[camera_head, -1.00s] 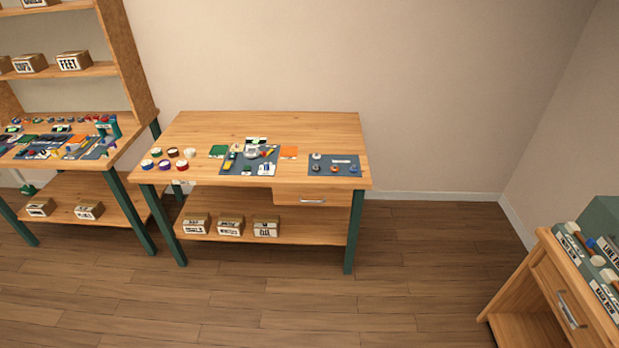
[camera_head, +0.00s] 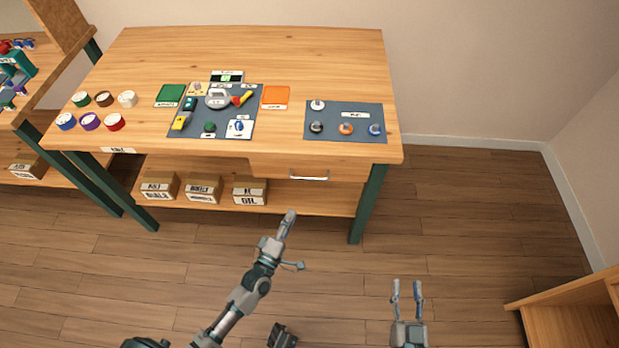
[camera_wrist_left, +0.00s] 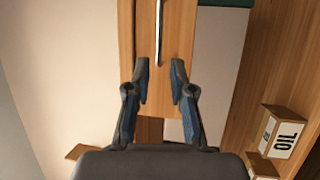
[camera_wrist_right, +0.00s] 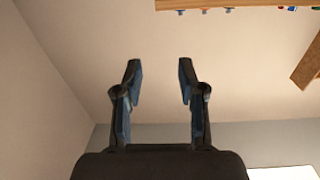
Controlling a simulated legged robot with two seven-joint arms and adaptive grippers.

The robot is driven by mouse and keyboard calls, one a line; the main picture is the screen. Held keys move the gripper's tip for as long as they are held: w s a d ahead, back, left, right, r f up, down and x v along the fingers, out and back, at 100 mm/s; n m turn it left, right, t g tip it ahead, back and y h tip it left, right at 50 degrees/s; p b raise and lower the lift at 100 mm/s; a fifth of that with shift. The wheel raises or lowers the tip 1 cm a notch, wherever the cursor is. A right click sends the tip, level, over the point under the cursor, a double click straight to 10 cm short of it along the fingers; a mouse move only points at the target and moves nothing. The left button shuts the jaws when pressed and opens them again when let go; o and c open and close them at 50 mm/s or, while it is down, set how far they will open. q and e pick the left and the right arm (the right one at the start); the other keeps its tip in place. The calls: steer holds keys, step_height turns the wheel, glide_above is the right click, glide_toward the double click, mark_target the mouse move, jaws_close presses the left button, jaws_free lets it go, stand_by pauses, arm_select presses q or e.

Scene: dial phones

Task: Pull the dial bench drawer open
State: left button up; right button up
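The dial bench (camera_head: 250,50) stands in front of me with its wooden drawer (camera_head: 345,172) under the right part of the top. The drawer looks shut. Its metal bar handle (camera_head: 310,178) faces me and also shows in the left wrist view (camera_wrist_left: 158,32), running lengthwise between and beyond the fingertips. My left gripper (camera_head: 289,218) is below and left of the handle in the head view. In the left wrist view it (camera_wrist_left: 160,76) is open and empty, apart from the handle. My right gripper (camera_head: 407,288) is open and empty over the floor; its wrist view shows mostly wall.
Paint pots, tools and mats (camera_head: 360,108) lie on the bench top. Labelled boxes (camera_head: 202,189) stand on the lower shelf under the drawer's left. A green bench leg (camera_head: 368,204) is right of the drawer. Another wooden unit (camera_head: 570,305) is at the right. Floor between is clear.

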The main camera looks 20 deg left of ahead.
mark_target(309, 178)
arm_select(q)
steer(key=b+x, duration=0.1)
steer(key=x, duration=0.6)
steer(key=b+x, duration=0.1)
steer(key=x, duration=0.6)
steer(key=shift+w+a+f, duration=0.15)
steer(key=shift+a, duration=0.1)
steer(key=shift+w+d, duration=0.15)
steer(key=shift+d, duration=0.1)
arm_select(e)
steer(key=r+t, duration=0.2)
steer(key=r, duration=0.1)
steer(key=s+r+t, duration=0.1)
steer(key=t, duration=0.1)
steer(key=shift+a+r+y, duration=0.2)
steer(key=shift+r+y, duration=0.1)
steer(key=shift+r, duration=0.05)
arm_select(q)
steer(key=shift+c, duration=0.3)
steer(key=shift+a, duration=0.1)
jaws_close()
steer(key=shift+a, duration=0.1)
arm_select(e)
steer(key=shift+w+a, duration=0.1)
steer(key=shift+a, duration=0.05)
